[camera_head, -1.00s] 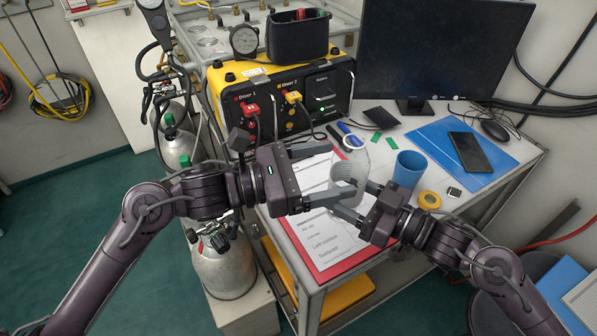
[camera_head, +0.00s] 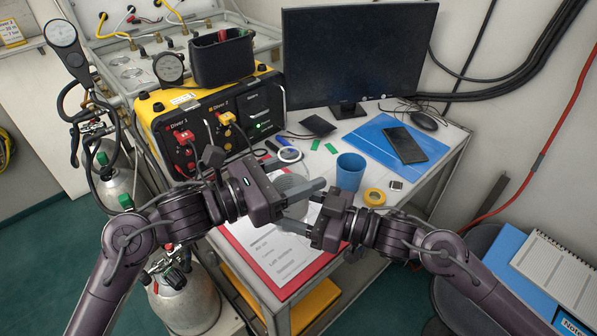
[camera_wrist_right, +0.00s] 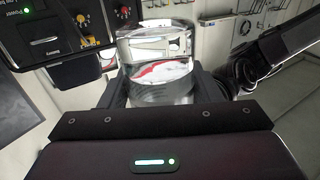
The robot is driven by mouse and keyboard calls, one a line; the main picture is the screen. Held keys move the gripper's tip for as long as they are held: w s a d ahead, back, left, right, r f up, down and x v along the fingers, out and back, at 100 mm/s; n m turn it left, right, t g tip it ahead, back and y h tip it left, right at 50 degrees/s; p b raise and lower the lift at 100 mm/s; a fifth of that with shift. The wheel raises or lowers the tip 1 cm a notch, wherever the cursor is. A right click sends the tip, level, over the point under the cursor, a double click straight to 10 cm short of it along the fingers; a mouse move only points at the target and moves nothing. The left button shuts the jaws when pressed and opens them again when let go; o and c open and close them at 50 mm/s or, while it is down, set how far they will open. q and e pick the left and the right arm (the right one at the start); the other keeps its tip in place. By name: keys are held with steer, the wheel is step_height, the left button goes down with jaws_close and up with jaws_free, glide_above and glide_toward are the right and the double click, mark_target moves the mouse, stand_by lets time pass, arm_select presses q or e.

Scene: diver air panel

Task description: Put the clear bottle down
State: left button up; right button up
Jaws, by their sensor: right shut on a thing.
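The clear bottle (camera_head: 292,184) is a see-through cylinder, partly hidden behind my grippers in the head view. It stands out better in the right wrist view (camera_wrist_right: 158,68), between the fingers of my right gripper (camera_wrist_right: 160,88). My right gripper (camera_head: 300,212) is shut on it in the head view, above the clipboard's paper. My left gripper (camera_head: 297,178) is open, its fingers apart, close beside the bottle and the right gripper. I cannot tell whether the left fingers touch the bottle, or whether its base touches the paper.
A red clipboard with paper (camera_head: 283,291) lies below the grippers. A blue cup (camera_head: 350,172), yellow tape roll (camera_head: 374,197) and blue folder (camera_head: 372,139) are to the right. The yellow-black diver panel (camera_head: 215,125) and monitor (camera_head: 359,55) stand behind.

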arm_select(q)
steer(key=shift+s+d, duration=0.1)
steer(key=shift+s, duration=0.05)
steer(key=shift+c, duration=2)
arm_select(e)
steer(key=o, duration=1.2)
steer(key=shift+c, duration=0.2)
steer(key=shift+d, duration=0.1)
